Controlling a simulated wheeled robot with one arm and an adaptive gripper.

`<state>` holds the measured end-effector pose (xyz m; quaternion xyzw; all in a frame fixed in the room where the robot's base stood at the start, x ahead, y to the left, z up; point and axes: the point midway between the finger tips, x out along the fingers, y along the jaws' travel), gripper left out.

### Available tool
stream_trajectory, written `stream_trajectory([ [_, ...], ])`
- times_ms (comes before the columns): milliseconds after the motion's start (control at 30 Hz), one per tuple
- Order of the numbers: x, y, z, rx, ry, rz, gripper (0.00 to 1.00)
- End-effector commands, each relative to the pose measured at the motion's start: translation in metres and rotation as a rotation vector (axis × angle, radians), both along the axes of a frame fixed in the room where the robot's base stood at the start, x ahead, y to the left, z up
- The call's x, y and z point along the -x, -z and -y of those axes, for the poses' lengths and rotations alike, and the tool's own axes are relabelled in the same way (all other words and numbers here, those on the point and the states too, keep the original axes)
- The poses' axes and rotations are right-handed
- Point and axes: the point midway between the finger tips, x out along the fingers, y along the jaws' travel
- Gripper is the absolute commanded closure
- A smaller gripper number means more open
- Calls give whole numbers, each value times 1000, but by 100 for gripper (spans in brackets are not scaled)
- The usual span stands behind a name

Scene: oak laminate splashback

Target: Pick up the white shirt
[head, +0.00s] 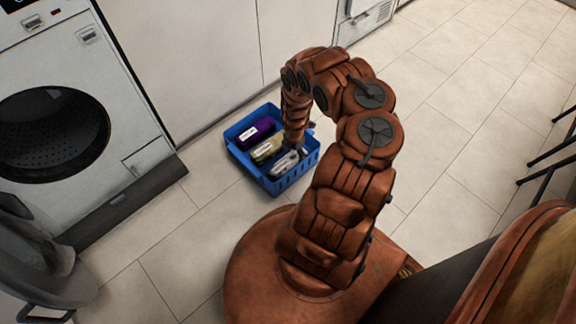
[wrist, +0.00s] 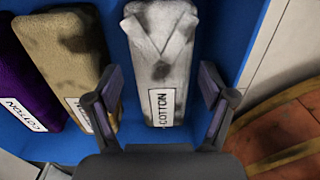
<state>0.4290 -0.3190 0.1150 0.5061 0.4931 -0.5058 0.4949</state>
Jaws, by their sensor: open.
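The white shirt (wrist: 160,55) is a folded, stained bundle with a COTTON label, lying in a blue basket (wrist: 233,22). In the wrist view it lies between the two open fingers of my gripper (wrist: 161,92), which are apart from its sides as far as I can see. In the head view the white shirt (head: 284,166) is at the basket's near end, partly hidden by my gripper (head: 294,150). The basket (head: 293,180) stands on the floor.
A tan shirt (wrist: 68,50) lies left of the white one, then a purple shirt (wrist: 20,90). A washing machine (head: 60,110) stands at the left, with white cabinets (head: 195,55) behind the basket.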

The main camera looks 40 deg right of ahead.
Motion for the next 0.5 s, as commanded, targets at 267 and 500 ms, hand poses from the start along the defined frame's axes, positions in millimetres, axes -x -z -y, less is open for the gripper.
stream_trajectory([
  [267, 2, 35, -1, -3, -1, -4, 17],
  [500, 2, 44, 0, -2, -1, -4, 17],
])
